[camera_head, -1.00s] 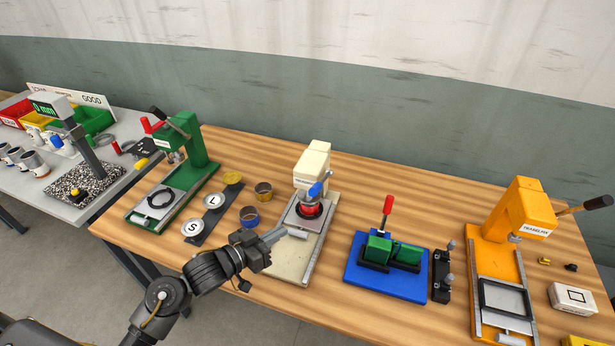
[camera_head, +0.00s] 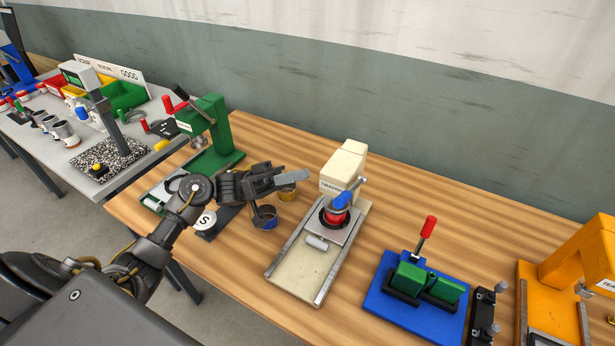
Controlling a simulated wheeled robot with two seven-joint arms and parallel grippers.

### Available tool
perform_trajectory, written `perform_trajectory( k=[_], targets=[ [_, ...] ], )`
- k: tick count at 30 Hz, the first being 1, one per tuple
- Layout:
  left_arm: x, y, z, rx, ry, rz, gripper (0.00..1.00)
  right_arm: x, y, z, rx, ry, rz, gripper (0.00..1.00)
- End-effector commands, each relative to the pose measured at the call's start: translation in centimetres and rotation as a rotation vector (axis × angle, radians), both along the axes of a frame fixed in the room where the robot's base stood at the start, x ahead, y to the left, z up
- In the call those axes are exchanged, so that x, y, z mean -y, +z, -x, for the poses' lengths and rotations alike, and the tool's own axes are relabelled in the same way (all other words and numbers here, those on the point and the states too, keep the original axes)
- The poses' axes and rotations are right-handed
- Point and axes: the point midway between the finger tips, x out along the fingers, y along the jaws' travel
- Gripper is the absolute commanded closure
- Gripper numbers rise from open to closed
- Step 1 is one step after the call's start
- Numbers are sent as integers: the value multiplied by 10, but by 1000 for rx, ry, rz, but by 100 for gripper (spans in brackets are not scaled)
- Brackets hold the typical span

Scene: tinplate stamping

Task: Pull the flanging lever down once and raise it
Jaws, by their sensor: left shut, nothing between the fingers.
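A cream press (camera_head: 345,165) stands on the wooden table on a cream base with metal rails. Its lever has a blue grip (camera_head: 343,200) that sits low in front of the head, just above a red round piece (camera_head: 334,216). The press's label is too small to read fully, so I cannot tell for sure which press is the flanging one. My left gripper (camera_head: 292,177) is shut and empty. Its fingers point right, left of the cream press's head and apart from the blue grip. My right gripper is not in view.
A green press (camera_head: 212,130) with a dark lever stands at left, partly behind my left arm. Gold and blue rings (camera_head: 265,217) lie below my gripper. A blue fixture (camera_head: 400,305) with a red-knobbed lever and an orange press (camera_head: 583,255) stand at right. Bare table lies behind the presses.

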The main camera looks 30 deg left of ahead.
Motion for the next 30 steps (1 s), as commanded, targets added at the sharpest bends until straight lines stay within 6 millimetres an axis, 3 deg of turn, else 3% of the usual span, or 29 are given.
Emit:
perform_trajectory(
  k=[12,19,30],
  targets=[
    [76,45,-14,2,-5,3,100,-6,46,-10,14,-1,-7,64],
    [80,13,-2,-3,-3,-1,100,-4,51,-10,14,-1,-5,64],
    [82,3,3,2,-2,0,100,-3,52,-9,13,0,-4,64]
  ],
)
